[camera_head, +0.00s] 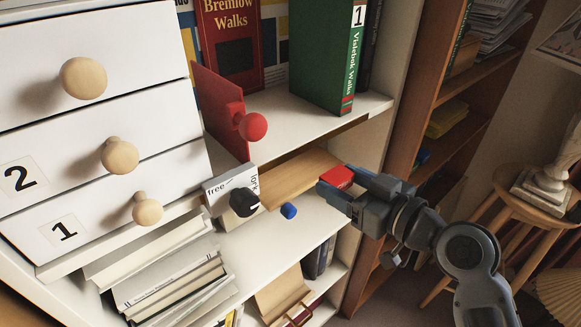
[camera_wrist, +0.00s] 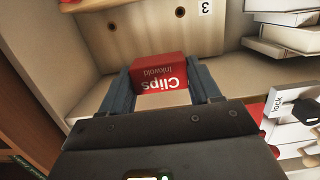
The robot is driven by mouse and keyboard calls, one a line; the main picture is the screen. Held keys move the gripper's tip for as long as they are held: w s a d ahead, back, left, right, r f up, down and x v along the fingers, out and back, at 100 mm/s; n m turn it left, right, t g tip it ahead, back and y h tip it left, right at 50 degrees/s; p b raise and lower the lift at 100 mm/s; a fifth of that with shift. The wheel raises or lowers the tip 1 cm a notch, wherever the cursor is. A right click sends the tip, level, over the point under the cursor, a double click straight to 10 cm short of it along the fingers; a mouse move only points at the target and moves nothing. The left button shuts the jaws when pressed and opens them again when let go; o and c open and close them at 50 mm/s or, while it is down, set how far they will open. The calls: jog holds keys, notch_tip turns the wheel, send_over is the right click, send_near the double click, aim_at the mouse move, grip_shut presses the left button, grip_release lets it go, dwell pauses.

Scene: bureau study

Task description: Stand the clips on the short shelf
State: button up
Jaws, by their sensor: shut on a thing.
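The clips are a small red box (camera_head: 337,177) with white lettering, "Clips Inkwold", upside down in the wrist view (camera_wrist: 160,72). My gripper (camera_head: 343,188) is shut on the box, with one finger on each side in the wrist view (camera_wrist: 162,88). In the head view, the gripper reaches in from the right at the open front of a white bookcase shelf (camera_head: 305,228). Which shelf is the short one I cannot tell. The box's underside is hidden, so I cannot tell whether it touches anything.
A free/lock dial (camera_head: 244,202) and blue knob (camera_head: 289,211) are left. A red flap (camera_head: 218,110) and green binder (camera_head: 318,55) stand above. Books (camera_head: 170,285) lie lower left.

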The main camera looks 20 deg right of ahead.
jog(key=p, duration=0.3)
send_over(291, 181)
jog(key=shift+s+r, duration=0.1)
jog(key=shift+r, duration=0.05)
notch_tip(291, 181, down, 3)
jog(key=shift+s+d+r, duration=0.1)
jog(key=shift+s, duration=0.05)
notch_tip(291, 181, down, 4)
jog(key=shift+r, duration=0.25)
jog(key=shift+w+f, duration=0.2)
jog(key=shift+f, duration=0.35)
jog(key=shift+f, duration=0.1)
jog(key=o, duration=1.1)
jog(key=shift+c, duration=0.2)
